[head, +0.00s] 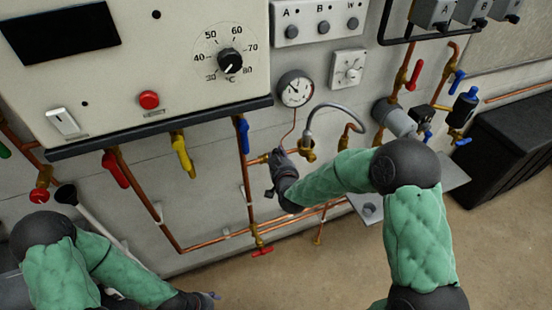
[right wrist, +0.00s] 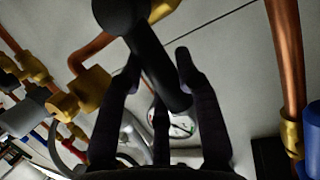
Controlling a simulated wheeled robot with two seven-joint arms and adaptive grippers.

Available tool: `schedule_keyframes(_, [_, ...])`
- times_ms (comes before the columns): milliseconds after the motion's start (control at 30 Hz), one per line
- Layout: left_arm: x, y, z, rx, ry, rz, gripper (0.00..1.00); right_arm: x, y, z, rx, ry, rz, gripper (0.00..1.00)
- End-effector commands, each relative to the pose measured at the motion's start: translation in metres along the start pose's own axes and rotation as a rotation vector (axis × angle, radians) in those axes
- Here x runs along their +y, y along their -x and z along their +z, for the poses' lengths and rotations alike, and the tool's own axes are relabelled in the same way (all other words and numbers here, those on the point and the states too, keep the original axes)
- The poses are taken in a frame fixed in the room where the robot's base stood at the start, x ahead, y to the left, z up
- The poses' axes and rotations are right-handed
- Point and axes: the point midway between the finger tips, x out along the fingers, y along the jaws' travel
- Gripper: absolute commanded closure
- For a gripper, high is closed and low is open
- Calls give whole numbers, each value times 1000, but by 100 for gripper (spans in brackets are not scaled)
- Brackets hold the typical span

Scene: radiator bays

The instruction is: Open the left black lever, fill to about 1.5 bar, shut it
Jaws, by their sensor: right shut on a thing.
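The left black lever (right wrist: 165,75) shows in the right wrist view as a dark bar running between my fingers. My right gripper (right wrist: 158,82) is shut on it. In the head view my right gripper (head: 277,168) is at the brass fitting just left of the braided filling hose (head: 335,108) and hides most of the lever. The round pressure gauge (head: 296,88) is on the wall above; its needle is too small to read surely. The gauge also shows behind my fingers in the right wrist view (right wrist: 182,125). My left gripper (head: 207,297) is partly cut off at the bottom edge.
The boiler casing (head: 150,60) overhangs at upper left. Copper pipes with a blue lever (head: 244,136), a yellow lever (head: 183,157) and a red tap (head: 262,251) lie left of and below my right gripper. A grey pump (head: 395,118) is to the right. The floor at lower right is clear.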

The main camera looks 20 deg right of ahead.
Motion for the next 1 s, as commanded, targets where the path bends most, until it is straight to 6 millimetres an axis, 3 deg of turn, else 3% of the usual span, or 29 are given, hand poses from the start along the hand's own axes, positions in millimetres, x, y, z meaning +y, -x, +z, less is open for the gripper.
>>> schedule_keyframes(500, [0, -1, 0, 0, 0, 0, 41, 1, 0, 0, -5, -20, -4, 100])
schedule_keyframes(533, [0, -1, 0, 0, 0, 0, 41, 1, 0, 0, -5, -21, -4, 58])
schedule_keyframes(600, [0, -1, 0, 0, 0, 0, 41, 1, 0, 0, -5, -20, -4, 41])
schedule_keyframes(1000, [0, -1, 0, 0, 0, 0, 41, 1, 2, 0, -3, -16, -5, 41])
